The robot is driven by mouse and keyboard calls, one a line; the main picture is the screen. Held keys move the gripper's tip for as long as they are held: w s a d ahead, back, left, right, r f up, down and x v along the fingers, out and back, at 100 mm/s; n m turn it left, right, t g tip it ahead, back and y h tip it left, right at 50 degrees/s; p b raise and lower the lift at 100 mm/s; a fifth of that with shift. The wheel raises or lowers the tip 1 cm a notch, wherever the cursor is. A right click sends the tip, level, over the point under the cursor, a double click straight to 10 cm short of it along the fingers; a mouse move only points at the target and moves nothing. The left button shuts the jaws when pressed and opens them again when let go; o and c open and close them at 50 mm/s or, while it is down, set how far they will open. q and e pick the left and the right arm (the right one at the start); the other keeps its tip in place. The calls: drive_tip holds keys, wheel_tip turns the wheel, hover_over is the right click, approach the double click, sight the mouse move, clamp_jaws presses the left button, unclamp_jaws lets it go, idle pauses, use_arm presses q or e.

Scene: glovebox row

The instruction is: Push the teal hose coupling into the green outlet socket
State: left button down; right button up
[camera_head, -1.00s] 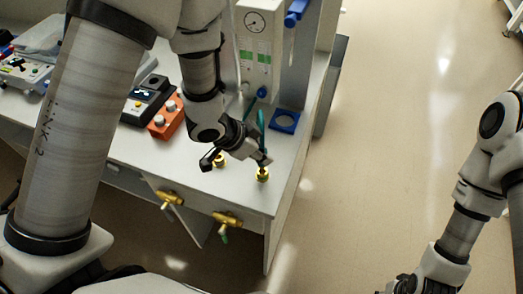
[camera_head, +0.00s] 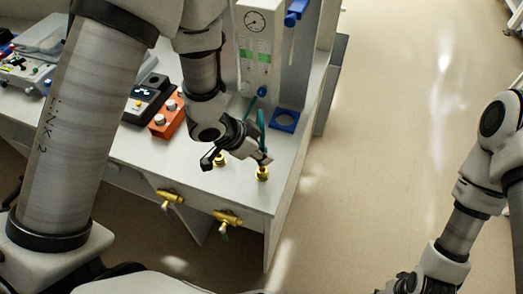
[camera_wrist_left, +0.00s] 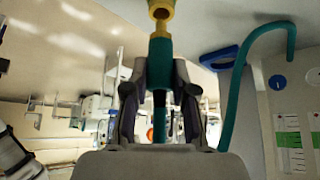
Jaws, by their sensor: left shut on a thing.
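The teal hose coupling (camera_wrist_left: 160,62) is between the fingers of my left gripper (camera_wrist_left: 160,75), which is shut on it. My left gripper (camera_head: 240,158) is low over the bench's front right corner in the head view. A brass-yellow fitting (camera_wrist_left: 162,12) with a dark opening lies in line with the coupling's end, and no gap shows between them. It also shows in the head view (camera_head: 262,174). I see no green marking on it, and how deep the coupling sits cannot be told. My right gripper (camera_head: 400,286) is cut off at the bottom edge.
Brass valves (camera_head: 228,217) stick out from the bench front.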

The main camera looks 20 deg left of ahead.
use_arm(q)
drive_tip(key=shift+r, duration=0.1)
drive_tip(key=shift+f+b, duration=0.85)
drive_tip(key=shift+f, duration=0.8)
drive_tip(key=c, duration=0.9)
unclamp_jaws()
drive_tip(key=shift+o, duration=0.2)
drive_tip(key=v, duration=1.2)
drive_tip(key=shift+w, duration=0.15)
